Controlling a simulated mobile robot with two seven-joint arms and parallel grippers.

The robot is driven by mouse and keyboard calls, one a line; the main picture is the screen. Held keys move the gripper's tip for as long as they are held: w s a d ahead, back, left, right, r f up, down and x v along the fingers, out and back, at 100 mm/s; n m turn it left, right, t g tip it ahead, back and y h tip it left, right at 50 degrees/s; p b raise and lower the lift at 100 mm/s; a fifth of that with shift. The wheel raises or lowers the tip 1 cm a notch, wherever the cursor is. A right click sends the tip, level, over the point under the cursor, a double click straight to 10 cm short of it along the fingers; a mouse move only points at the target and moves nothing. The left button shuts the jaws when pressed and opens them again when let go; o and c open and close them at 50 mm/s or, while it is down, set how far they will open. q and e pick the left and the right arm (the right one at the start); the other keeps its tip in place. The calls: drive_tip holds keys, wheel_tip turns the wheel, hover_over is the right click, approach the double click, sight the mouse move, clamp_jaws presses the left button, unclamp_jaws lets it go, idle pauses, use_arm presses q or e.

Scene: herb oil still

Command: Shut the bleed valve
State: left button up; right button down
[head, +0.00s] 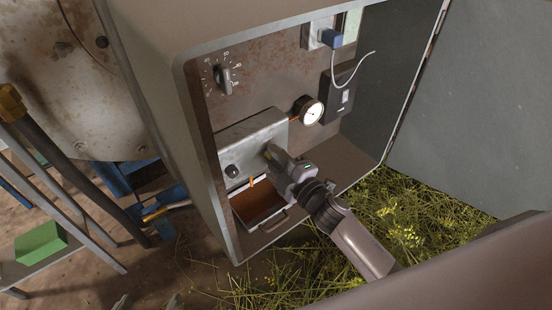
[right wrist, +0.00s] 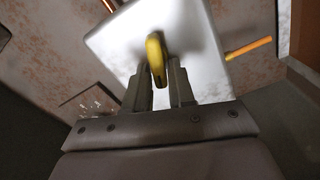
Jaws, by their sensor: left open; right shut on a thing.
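The bleed valve's yellow lever (right wrist: 156,58) sticks out from a pale metal box (right wrist: 112,45) in the right wrist view. My right gripper (right wrist: 161,88) is shut on the lever's lower end, one finger on each side. In the head view my right gripper (head: 271,153) reaches into the open cabinet and meets the front of the same metal box (head: 245,145). There the gripper hides most of the lever. A short orange spout (head: 252,181) comes out under the box, and it also shows in the right wrist view (right wrist: 250,48). My left gripper is in neither view.
A tray of brown liquid (head: 262,206) with a front handle sits below the spout. A round gauge (head: 312,113), a black switch box (head: 338,98) and a dial knob (head: 226,79) are on the back panel. The cabinet's side wall (head: 165,100) stands left of the arm.

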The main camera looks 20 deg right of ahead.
use_arm(q)
drive_tip(key=shift+w+d+r+t+b, duration=0.3)
drive_tip(key=shift+w+d+b, duration=0.2)
drive_tip(key=shift+b, duration=0.15)
use_arm(e)
drive_tip(key=n, duration=0.4)
drive_tip(key=shift+f, duration=0.4)
use_arm(q)
drive_tip(key=shift+r+h, duration=0.1)
drive_tip(key=shift+h, duration=0.2)
use_arm(e)
drive_tip(key=shift+n, duration=0.3)
drive_tip(key=c, duration=1.1)
unclamp_jaws()
use_arm(q)
drive_tip(key=shift+d, duration=0.1)
use_arm(e)
drive_tip(key=shift+r, duration=0.1)
drive_tip(key=shift+s, duration=0.15)
